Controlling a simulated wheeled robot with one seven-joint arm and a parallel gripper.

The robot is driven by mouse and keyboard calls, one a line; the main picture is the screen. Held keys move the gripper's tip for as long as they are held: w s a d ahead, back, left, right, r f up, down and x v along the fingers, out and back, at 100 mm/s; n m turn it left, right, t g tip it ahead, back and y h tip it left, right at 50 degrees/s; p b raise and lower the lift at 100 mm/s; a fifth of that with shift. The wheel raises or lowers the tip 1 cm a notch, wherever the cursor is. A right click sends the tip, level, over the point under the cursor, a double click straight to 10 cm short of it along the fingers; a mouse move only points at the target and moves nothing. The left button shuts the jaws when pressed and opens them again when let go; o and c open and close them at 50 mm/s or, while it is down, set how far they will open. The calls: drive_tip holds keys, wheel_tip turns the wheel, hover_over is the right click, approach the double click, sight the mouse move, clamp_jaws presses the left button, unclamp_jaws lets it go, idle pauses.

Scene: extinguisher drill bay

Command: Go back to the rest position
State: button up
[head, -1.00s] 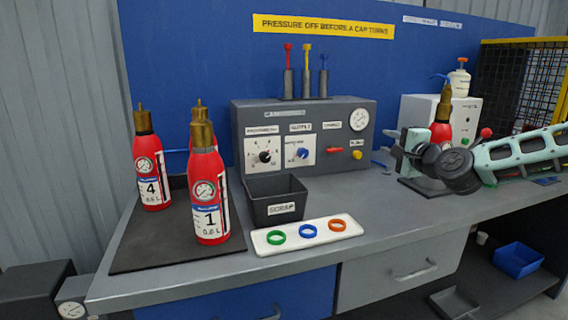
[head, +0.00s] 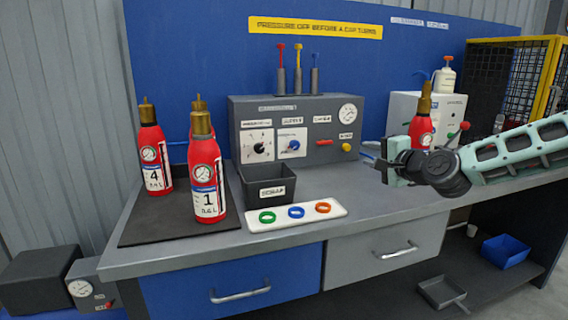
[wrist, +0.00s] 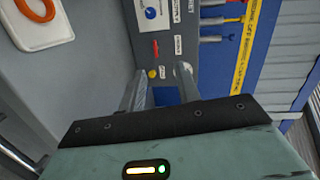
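My gripper (head: 372,163) is at the right of the head view, at the end of my pale green arm. It is in front of the bench's right part, left of the red extinguisher (head: 421,128) with a brass top. In the wrist view its two fingers (wrist: 162,90) are apart, with nothing seen between them. Extinguisher 1 (head: 207,180), extinguisher 4 (head: 154,165) and one more partly hidden behind extinguisher 1 stand upright on a dark mat (head: 150,232) at left.
A grey control panel (head: 265,110) stands at the bench's back. Before it are a scrap bin (head: 267,186) and a white tray (head: 338,212) holding green, blue and orange rings. A white unit (head: 400,117) and yellow-framed cage (head: 540,75) stand at right. The bench's front right is clear.

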drive_tip(key=s+a+f+n+g+b, duration=0.4)
drive_tip(key=s+a+f+n+g, duration=0.6)
drive_tip(key=s+a+f, duration=0.75)
drive_tip(key=s+d+f+n+g+h+b, duration=0.2)
drive_tip(key=s+n, duration=0.3)
drive_tip(key=s, duration=0.7)
drive_tip(key=s+d+f+n+g+h+b, duration=0.15)
drive_tip(key=s+d, duration=0.25)
drive_tip(key=s, duration=0.4)
drive_tip(key=s+d+n+g+h+b, duration=0.2)
drive_tip(key=s+d+n+h, duration=0.1)
drive_tip(key=s, duration=0.6)
wheel_tip(320, 180, up, 20)
drive_tip(key=p, duration=1.9)
drive_tip(key=shift+d+p, duration=0.15)
drive_tip(key=shift+p, duration=0.2)
drive_tip(key=shift+f, duration=0.1)
